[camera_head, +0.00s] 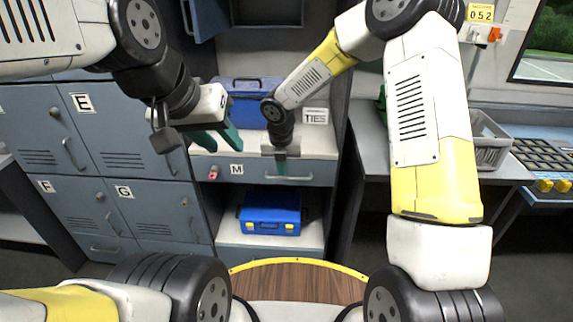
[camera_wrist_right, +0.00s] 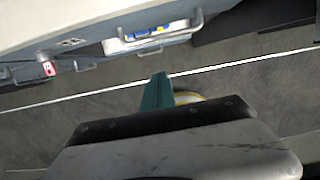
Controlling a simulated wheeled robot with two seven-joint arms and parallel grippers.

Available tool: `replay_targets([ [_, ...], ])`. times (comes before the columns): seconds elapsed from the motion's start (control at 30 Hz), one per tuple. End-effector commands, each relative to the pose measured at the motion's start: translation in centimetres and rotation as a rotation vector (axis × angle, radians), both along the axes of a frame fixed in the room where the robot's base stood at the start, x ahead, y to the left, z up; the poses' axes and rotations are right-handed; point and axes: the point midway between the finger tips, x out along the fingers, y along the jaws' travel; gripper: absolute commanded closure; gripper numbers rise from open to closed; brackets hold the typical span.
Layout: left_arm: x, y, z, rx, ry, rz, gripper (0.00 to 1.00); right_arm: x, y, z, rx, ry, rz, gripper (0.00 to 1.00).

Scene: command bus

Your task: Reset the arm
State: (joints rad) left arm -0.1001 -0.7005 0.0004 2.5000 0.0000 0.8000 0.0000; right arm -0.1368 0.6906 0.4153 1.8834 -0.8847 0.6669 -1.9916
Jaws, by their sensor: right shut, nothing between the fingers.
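My left gripper (camera_head: 219,144) comes in from the left, in front of the counter above the drawer marked M. Its two teal fingers are apart and I see nothing between them. My right gripper (camera_head: 281,173) points down in front of the right part of the M drawer (camera_head: 225,170). Its teal fingers are shut together and empty; they also show in the right wrist view (camera_wrist_right: 158,90). I cannot tell whether the right gripper touches the drawer front or its handle.
A blue toolbox (camera_head: 250,95) stands on the counter behind the grippers. Another blue case (camera_head: 270,215) sits on the shelf below the drawer. Grey-blue lockers (camera_head: 110,130) are at left. A grey crate (camera_head: 490,145) rests on the right-hand desk, beside a control panel (camera_head: 550,160).

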Motion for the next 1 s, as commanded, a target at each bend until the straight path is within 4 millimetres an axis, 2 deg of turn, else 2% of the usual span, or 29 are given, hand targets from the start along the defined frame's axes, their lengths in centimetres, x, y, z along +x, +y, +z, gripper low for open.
replay_targets([
  [0.1,0.0,0.0,0.0,0.000,0.001,0.000,0.64,-0.4,0.0,1.8,0.000,0.000,-0.001,1.00],
  [0.27,0.0,0.0,0.0,0.000,0.000,0.000,0.64,-0.8,-0.1,3.1,0.001,0.000,-0.010,1.00],
  [0.37,0.0,0.0,0.0,0.000,0.000,0.000,0.64,-1.1,-1.2,4.6,0.010,-0.010,-0.090,1.00],
  [0.43,0.0,0.0,0.0,0.000,0.001,0.000,0.64,-1.5,-2.7,6.5,0.029,-0.026,-0.215,1.00],
  [0.57,0.0,0.0,0.0,0.000,0.001,0.000,0.64,-3.4,-6.7,11.1,0.103,-0.067,-0.577,1.00],
  [0.7,0.0,0.0,0.0,0.000,0.001,0.000,0.64,-6.7,-11.0,15.8,0.231,-0.106,-1.023,1.00],
  [0.83,0.0,0.0,0.0,0.000,0.001,0.000,0.64,-10.4,-14.3,19.4,0.386,-0.125,-1.436,1.00],
  [1.0,0.0,0.0,0.0,0.000,0.001,0.000,0.64,-15.8,-17.5,22.7,0.636,-0.093,-1.964,1.00],
])
